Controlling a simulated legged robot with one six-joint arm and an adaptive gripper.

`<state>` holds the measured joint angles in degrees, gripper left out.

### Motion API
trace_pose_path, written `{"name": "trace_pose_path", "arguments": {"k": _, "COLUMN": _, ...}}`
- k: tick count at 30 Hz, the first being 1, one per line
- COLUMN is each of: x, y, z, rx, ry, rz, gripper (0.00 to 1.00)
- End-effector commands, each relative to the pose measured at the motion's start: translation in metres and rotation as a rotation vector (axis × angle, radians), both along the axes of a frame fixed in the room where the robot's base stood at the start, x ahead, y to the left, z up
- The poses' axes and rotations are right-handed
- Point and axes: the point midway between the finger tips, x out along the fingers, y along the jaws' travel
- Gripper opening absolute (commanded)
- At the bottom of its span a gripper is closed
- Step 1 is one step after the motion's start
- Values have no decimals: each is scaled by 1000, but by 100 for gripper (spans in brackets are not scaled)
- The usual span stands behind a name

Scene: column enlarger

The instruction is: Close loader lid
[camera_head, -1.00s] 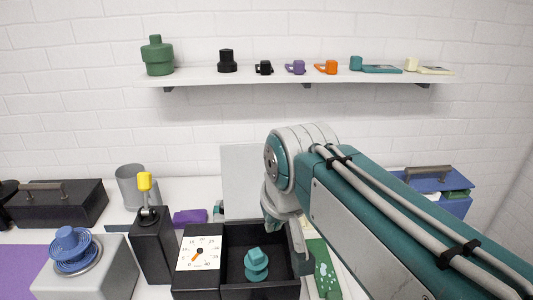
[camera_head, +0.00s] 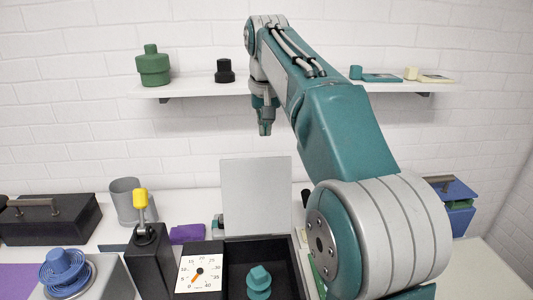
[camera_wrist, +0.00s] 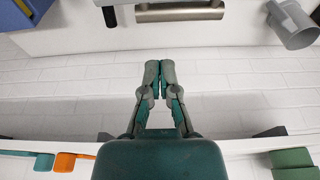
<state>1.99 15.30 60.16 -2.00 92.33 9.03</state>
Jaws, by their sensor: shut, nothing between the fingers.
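The loader is an open black box (camera_head: 298,276) on the bench with a teal stepped piece (camera_head: 259,281) inside. Its lid (camera_head: 256,195) is a pale grey panel standing upright at the back edge of the box. My gripper (camera_head: 264,133) is above the lid, in front of the wall and a little below shelf height, apart from the lid. In the wrist view my gripper (camera_wrist: 160,66) has its fingertips together with nothing between them. My arm hides part of the right side of the box.
A dial box (camera_head: 200,272) and a black post with a yellow-topped lever (camera_head: 141,200) stand left of the loader. A wall shelf (camera_head: 190,90) holds several items behind my arm. A grey cup (camera_head: 126,203) and a blue box (camera_head: 455,205) stand farther out.

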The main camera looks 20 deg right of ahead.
Motion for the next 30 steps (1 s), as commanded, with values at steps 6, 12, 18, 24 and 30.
{"name": "trace_pose_path", "arguments": {"k": 6, "x": 6, "y": -1, "z": -30, "rx": 1, "ry": 4, "rz": 0, "gripper": 0}}
{"name": "trace_pose_path", "arguments": {"k": 12, "x": 13, "y": -3, "z": -67, "rx": 1, "ry": 5, "rz": 0, "gripper": 0}}
{"name": "trace_pose_path", "arguments": {"k": 18, "x": 18, "y": -4, "z": -90, "rx": 1, "ry": 2, "rz": 0, "gripper": 0}}
{"name": "trace_pose_path", "arguments": {"k": 24, "x": 20, "y": -4, "z": -96, "rx": 1, "ry": 0, "rz": 0, "gripper": 0}}
{"name": "trace_pose_path", "arguments": {"k": 30, "x": 20, "y": -4, "z": -96, "rx": 1, "ry": 0, "rz": 0, "gripper": 0}}
